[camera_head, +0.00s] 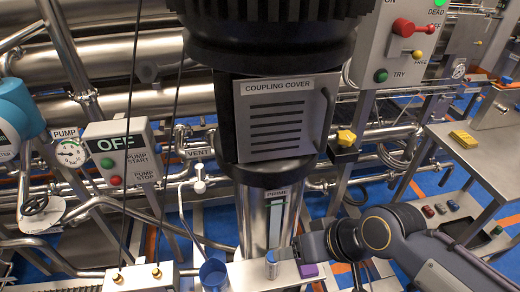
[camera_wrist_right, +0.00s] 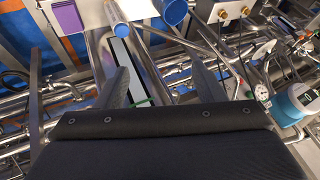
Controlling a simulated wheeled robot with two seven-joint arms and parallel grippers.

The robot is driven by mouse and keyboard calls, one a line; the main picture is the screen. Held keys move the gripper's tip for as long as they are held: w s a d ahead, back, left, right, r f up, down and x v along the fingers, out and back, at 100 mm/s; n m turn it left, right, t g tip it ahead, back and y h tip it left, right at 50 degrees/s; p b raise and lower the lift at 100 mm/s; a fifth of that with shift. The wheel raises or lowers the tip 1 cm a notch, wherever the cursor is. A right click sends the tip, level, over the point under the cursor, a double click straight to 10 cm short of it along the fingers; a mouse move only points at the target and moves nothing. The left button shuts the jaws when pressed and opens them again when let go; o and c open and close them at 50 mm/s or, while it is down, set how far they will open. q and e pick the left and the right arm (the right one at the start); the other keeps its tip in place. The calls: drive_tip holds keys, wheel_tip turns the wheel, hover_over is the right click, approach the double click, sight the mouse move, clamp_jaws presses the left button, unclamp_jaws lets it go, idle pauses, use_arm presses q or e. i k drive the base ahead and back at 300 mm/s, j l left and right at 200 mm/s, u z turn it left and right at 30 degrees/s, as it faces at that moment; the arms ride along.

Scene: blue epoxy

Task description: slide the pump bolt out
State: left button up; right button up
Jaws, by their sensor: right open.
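No part is labelled as the pump bolt, so I cannot tell which it is. A yellow star-shaped knob (camera_head: 346,138) sits on a dark bracket right of the coupling cover (camera_head: 275,117) in the head view. My right gripper (camera_head: 288,253) is low at the bottom centre, in front of the pump column and well below the knob. In the right wrist view its two fingers (camera_wrist_right: 160,82) are spread, with nothing between them. The PRIME sight strip (camera_head: 275,222) is behind it; the strip also shows in the wrist view (camera_wrist_right: 125,62). My left gripper is not in view.
A blue cup (camera_head: 213,274), a small silver cylinder (camera_head: 271,266) and a purple block (camera_head: 308,271) stand at the bottom edge. A pump start/stop box (camera_head: 120,152) reads OFF at left. A box with a red lever (camera_head: 404,28) is upper right. Pipes crowd the background.

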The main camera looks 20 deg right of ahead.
sight(417, 54)
drive_tip(key=z, duration=1.7)
